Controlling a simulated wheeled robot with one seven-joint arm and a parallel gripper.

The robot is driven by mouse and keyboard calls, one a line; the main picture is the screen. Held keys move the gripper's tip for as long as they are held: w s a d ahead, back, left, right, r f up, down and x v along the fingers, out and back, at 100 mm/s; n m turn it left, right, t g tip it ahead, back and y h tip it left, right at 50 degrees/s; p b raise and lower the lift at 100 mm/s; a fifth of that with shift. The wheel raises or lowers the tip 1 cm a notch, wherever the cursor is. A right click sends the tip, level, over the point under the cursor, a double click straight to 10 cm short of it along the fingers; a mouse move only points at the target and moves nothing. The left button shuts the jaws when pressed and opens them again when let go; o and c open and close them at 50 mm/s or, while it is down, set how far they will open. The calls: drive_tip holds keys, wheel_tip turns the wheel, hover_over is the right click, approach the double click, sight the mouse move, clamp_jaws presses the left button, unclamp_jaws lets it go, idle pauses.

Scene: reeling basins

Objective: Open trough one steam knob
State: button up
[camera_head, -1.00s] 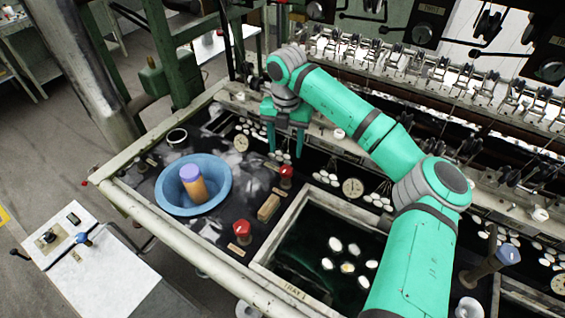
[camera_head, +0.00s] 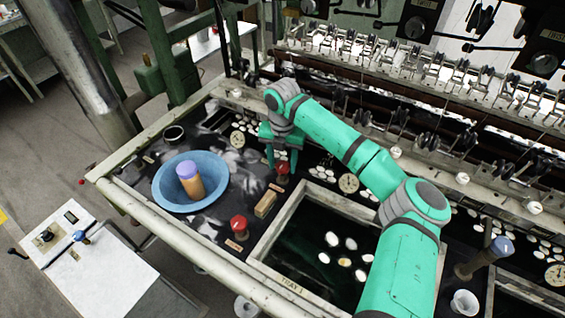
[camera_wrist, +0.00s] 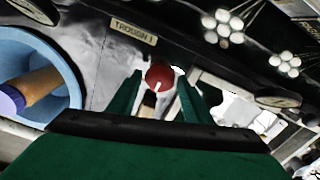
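A red round knob (camera_wrist: 160,77) with a white mark sits between my fingertips in the wrist view, near a "TROUGH 1" plate (camera_wrist: 134,31). In the head view this knob (camera_head: 282,168) stands on the dark deck behind the tray, partly overlapped by my gripper (camera_head: 282,158). My gripper (camera_wrist: 160,82) is open, with one green finger on each side of the knob. I cannot tell whether the fingers touch it. A second red knob (camera_head: 239,224) stands nearer the front edge, clear of my gripper.
A blue bowl (camera_head: 166,203) holding an orange-brown, purple-topped cylinder (camera_head: 190,181) stands left of the knobs. A small wooden block (camera_head: 265,204) lies between the knobs. A framed tray (camera_head: 262,252) of dark water with several white cocoons lies to the right. Reeling machinery (camera_head: 420,75) runs behind.

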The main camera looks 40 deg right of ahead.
drive_tip(key=c, duration=0.7)
drive_tip(key=shift+n, duration=0.3)
drive_tip(key=n, duration=0.2)
drive_tip(key=shift+d+r+n, duration=0.1)
drive_tip(key=shift+n, duration=0.2)
drive_tip(key=n, duration=0.3)
drive_tip(key=shift+n, duration=0.3)
drive_tip(key=n, duration=0.5)
drive_tip(key=shift+d+n, duration=0.1)
drive_tip(key=shift+n, duration=0.2)
drive_tip(key=shift+d+n, duration=0.1)
drive_tip(key=shift+n, duration=2.4)
